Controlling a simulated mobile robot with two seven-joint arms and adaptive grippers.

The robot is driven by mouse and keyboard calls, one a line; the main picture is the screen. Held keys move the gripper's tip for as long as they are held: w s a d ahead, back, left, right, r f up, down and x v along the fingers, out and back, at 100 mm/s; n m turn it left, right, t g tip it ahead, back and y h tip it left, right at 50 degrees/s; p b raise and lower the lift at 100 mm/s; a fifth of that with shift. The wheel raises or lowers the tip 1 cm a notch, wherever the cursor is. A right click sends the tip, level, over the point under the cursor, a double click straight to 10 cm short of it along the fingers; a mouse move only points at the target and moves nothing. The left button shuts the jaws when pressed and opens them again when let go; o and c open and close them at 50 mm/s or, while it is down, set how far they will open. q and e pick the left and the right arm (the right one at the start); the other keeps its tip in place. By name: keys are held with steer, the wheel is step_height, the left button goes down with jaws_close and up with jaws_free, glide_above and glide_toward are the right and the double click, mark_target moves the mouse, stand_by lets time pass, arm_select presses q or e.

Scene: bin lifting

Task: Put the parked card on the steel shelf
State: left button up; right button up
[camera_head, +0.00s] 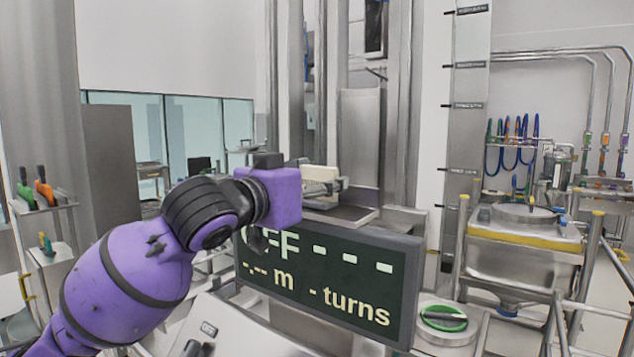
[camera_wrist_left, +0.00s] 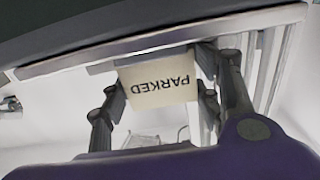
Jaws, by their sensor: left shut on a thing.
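The cream parked card (camera_wrist_left: 158,82) shows in the left wrist view, its word PARKED upside down. My left gripper (camera_wrist_left: 160,92) is shut on the card, with a finger at each side of it. In the head view, my purple left wrist hides part of the gripper. A cream piece (camera_head: 321,173), which looks like the card, shows just beyond the wrist. It is above a flat steel shelf (camera_head: 345,214) behind the display. I cannot tell whether the card touches the shelf. My right gripper is not in view.
A dark display (camera_head: 340,285) reading OFF, m and turns stands in front of the shelf, below my wrist. A green round knob (camera_head: 442,318) is at its right. Steel columns rise behind the shelf. A steel bin (camera_head: 520,255) with railings stands at the right.

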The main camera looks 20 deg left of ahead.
arm_select(q)
steer(key=o, duration=1.2)
steer(key=shift+f, duration=0.1)
steer(key=shift+s+a, duration=0.15)
steer(key=shift+s, duration=0.2)
steer(key=v, duration=1.1)
steer(key=shift+s, duration=0.2)
